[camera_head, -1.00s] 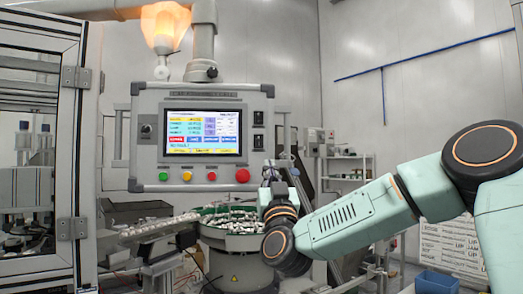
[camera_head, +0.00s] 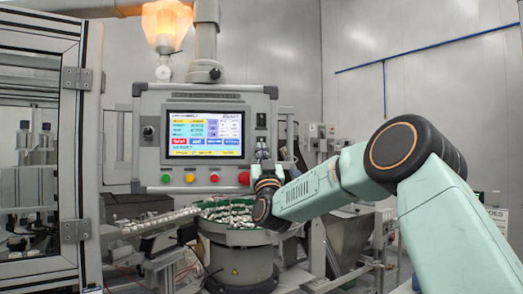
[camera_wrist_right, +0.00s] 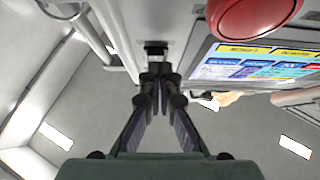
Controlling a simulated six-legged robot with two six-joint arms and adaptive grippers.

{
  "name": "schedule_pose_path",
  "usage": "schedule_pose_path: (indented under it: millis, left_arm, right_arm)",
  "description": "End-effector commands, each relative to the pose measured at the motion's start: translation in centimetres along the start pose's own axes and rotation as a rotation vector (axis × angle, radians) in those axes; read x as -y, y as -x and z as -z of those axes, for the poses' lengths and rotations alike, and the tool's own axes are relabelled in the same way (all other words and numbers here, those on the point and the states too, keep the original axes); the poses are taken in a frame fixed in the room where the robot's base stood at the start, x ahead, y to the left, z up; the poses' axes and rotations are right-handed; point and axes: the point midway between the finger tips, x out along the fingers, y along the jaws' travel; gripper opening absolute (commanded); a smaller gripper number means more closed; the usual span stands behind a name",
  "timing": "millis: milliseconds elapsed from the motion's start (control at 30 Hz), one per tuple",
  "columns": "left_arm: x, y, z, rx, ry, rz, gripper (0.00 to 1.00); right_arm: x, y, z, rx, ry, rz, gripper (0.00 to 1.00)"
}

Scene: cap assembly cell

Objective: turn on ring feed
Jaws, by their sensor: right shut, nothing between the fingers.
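The control panel (camera_head: 152,95) hangs in the middle of the head view, with a lit screen (camera_head: 205,133). On its right side is a black upper switch (camera_head: 261,120). My right gripper (camera_head: 262,153) is shut and empty, pointing up in front of the panel's right side, and hides the area below that switch. In the right wrist view its fingertips (camera_wrist_right: 157,70) are together just short of a black switch (camera_wrist_right: 155,48); I cannot tell whether they touch. No ring feed label is readable. My left gripper is not in view.
A red mushroom button (camera_head: 244,178) sits close left of my right gripper; it also shows large in the wrist view (camera_wrist_right: 250,15). Green (camera_head: 166,179), yellow (camera_head: 190,178) and red (camera_head: 214,178) buttons line the lower panel. A bowl feeder (camera_head: 238,240) stands below.

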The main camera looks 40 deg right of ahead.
Motion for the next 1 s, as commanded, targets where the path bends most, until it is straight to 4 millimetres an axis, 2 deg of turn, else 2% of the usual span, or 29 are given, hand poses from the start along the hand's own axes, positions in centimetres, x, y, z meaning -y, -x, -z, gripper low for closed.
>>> schedule_pose_path:
  millis: [400,567,1000]
  left_arm:
    - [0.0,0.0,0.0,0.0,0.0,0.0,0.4]
    - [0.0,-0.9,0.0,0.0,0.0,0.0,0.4]
    - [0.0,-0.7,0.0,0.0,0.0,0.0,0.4]
  right_arm:
    - [0.0,-0.2,-0.3,0.001,0.0,0.0,0.0]
    - [0.0,-0.4,-1.1,-0.002,0.002,0.0,0.0]
    - [0.1,-0.4,-0.8,-0.001,0.0,0.001,0.0]
